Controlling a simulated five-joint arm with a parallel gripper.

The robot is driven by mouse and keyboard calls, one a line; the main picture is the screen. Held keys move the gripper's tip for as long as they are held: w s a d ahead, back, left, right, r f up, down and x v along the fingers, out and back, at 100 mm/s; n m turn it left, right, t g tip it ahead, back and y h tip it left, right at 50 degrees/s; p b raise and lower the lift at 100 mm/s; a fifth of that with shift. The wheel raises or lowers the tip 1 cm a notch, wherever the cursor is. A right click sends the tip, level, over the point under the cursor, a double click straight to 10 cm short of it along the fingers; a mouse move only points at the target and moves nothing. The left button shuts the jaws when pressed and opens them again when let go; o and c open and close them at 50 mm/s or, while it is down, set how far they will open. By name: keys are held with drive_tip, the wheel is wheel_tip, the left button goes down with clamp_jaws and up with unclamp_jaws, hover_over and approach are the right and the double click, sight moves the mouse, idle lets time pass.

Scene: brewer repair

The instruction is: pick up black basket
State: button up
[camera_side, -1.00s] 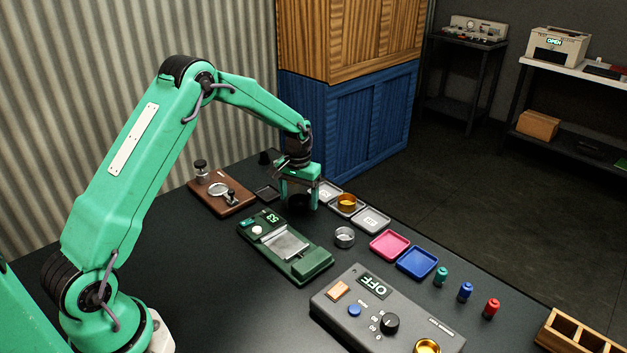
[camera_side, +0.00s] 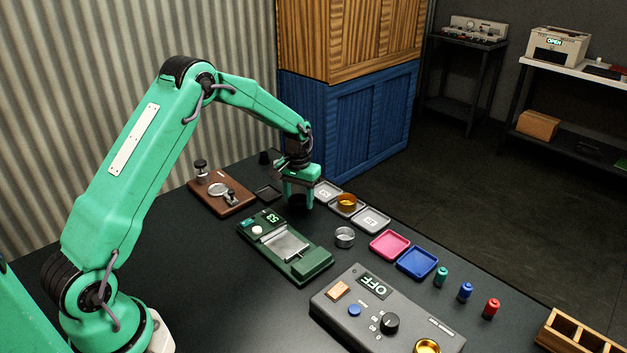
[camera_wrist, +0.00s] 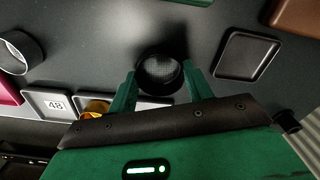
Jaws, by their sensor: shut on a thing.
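The black basket (camera_wrist: 160,73) is a small round cup with a mesh bottom. In the wrist view it sits between the two green fingers of my gripper (camera_wrist: 163,88), which are shut on it. In the side view my gripper (camera_side: 299,201) points down behind the green scale, and the dark basket (camera_side: 297,202) shows only partly between the fingers. It is at or close to the table top; I cannot tell whether it touches.
The green scale (camera_side: 265,229) stands just in front. A silver basket (camera_side: 344,237) is to the right. A gold basket (camera_side: 347,201) sits on a grey tray behind. An empty black tray (camera_side: 268,193) and a brown wooden stand (camera_side: 232,203) are to the left.

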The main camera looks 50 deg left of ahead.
drive_tip(key=shift+r, duration=0.1)
drive_tip(key=shift+r, duration=0.55)
wheel_tip(320, 180, up, 3)
drive_tip(key=shift+d+r, duration=0.1)
drive_tip(key=shift+d, duration=0.05)
drive_tip(key=s+d+r, duration=0.3)
drive_tip(key=d+r, duration=0.3)
drive_tip(key=d, duration=0.4)
drive_tip(key=shift+s+d+r, duration=0.25)
drive_tip(key=shift+s+d, duration=0.05)
drive_tip(key=shift+d, duration=0.1)
drive_tip(key=shift+s, duration=0.1)
drive_tip(key=s+f, duration=0.1)
drive_tip(key=s, duration=0.2)
drive_tip(key=s+a+f, duration=0.1)
drive_tip(key=s, duration=0.2)
drive_tip(key=s+f, duration=0.2)
drive_tip(key=s, duration=0.1)
drive_tip(key=shift+a, duration=0.35)
drive_tip(key=shift+f, duration=0.2)
drive_tip(key=shift+f, duration=1.95)
drive_tip(key=shift+f, duration=0.5)
idle(1.2)
